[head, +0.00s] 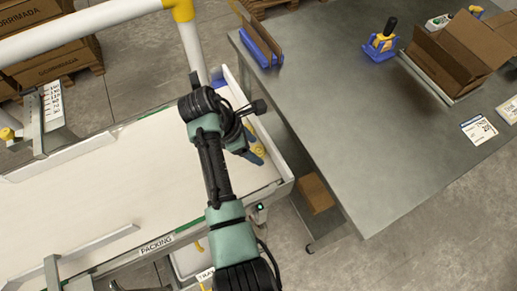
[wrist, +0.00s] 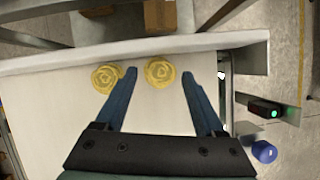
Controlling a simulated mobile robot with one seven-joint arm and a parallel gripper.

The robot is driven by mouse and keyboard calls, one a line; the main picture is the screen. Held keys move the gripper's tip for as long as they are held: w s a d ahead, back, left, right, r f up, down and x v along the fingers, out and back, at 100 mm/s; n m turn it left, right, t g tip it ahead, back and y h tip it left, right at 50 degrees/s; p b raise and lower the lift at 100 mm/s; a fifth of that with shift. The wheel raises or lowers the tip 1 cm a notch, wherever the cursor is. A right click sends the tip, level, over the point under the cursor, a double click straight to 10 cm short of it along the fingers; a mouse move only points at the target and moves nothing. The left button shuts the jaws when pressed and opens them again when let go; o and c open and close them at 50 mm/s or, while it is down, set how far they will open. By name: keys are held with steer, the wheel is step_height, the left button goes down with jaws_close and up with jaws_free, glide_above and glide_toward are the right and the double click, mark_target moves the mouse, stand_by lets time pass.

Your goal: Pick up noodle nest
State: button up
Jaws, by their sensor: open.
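Two round yellow noodle nests lie on the white belt in the wrist view. One noodle nest (wrist: 159,73) lies between my fingertips, nearer the right of the two nests. The other noodle nest (wrist: 105,79) lies just outside my left finger, close to its tip. My gripper (wrist: 159,78) is open, with blue fingers on either side of the right nest; I cannot tell its height above the belt. In the head view my gripper (head: 253,150) is over the belt's right end, and small yellow patches show beside it, mostly hidden by the arm.
The white belt (head: 120,185) has raised side rails and an end wall. A grey table (head: 340,120) stands to the right, holding an open cardboard box (head: 465,50), a blue and yellow tool (head: 380,45) and cards (head: 478,129). A brown box (head: 314,193) sits below the table.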

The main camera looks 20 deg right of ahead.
steer(key=shift+d+f, duration=0.2)
steer(key=shift+f, duration=0.25)
steer(key=shift+c, duration=0.3)
steer(key=c, duration=1)
steer(key=shift+c, duration=0.2)
steer(key=shift+r, duration=0.15)
